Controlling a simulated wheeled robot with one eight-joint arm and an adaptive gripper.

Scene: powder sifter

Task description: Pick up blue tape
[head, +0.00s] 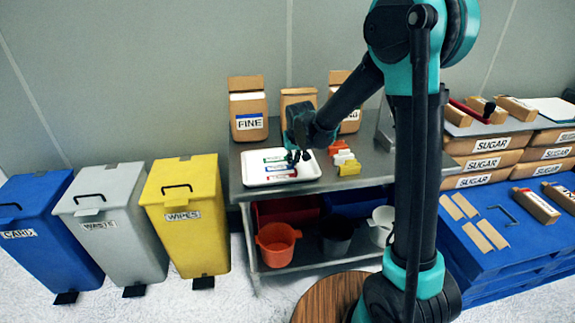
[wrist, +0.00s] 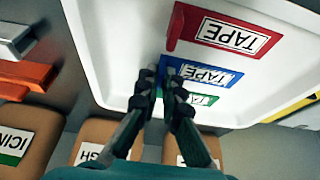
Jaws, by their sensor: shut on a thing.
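The blue tape (wrist: 208,74), a small blue piece with a white TAPE label, is in the white tray (wrist: 110,50) in the wrist view. It also shows in the head view (head: 278,167), where the tray (head: 253,178) stands on the metal table. My gripper (wrist: 160,76) is shut on the left end of the blue tape, with a finger on either side. In the head view my gripper (head: 295,157) is low over the tray. The red tape (wrist: 225,36) and the green tape (wrist: 203,99) lie on either side of the blue one. My fingers partly hide the green one.
Paper bags (head: 248,108) stand along the back of the table. Orange, white and yellow blocks (head: 345,157) lie right of the tray. Blue, grey and yellow bins (head: 187,225) stand at the left. Sugar packs (head: 487,163) are stacked at the right.

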